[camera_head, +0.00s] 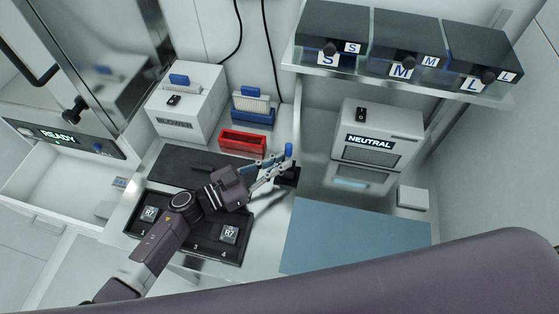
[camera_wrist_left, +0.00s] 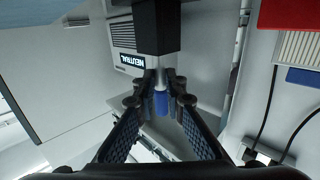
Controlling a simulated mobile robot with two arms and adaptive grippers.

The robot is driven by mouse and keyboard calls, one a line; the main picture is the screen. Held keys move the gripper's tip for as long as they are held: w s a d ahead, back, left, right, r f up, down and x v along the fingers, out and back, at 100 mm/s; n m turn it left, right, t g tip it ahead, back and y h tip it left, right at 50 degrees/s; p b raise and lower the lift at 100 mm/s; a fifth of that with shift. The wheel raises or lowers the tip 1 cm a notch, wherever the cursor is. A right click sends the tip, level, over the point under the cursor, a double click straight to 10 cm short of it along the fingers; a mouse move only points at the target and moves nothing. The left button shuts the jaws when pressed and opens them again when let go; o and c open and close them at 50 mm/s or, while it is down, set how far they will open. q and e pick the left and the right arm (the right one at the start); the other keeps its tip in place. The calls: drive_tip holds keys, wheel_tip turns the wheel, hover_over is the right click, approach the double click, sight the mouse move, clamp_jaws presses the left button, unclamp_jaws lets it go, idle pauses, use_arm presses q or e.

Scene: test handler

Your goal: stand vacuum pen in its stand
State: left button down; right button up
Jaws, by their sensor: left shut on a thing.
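The vacuum pen (camera_head: 289,150) shows as a blue upper end above the black stand (camera_head: 290,176), near the back edge of the bench. My left gripper (camera_head: 276,169) reaches in from the left and is shut on the pen just above the stand. In the left wrist view the blue pen end (camera_wrist_left: 161,104) lies between the fingers (camera_wrist_left: 161,88), and the black stand (camera_wrist_left: 157,28) is directly in line with it. The pen looks roughly upright. Its lower end is hidden, so I cannot tell how far it sits in the stand. My right gripper is not in view.
A red bin (camera_head: 242,143) and a blue rack (camera_head: 252,112) stand behind my left arm. A black tray (camera_head: 190,250) with R7 chips lies under the arm. A blue mat (camera_head: 355,240) lies clear to the right. The NEUTRAL box (camera_head: 376,140) stands behind it.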

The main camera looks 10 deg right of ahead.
use_arm(q)
drive_tip(key=shift+f, duration=0.25)
drive_tip(key=c, duration=1.9)
unclamp_jaws()
wheel_tip(320, 180, up, 10)
drive_tip(key=shift+f, duration=0.1)
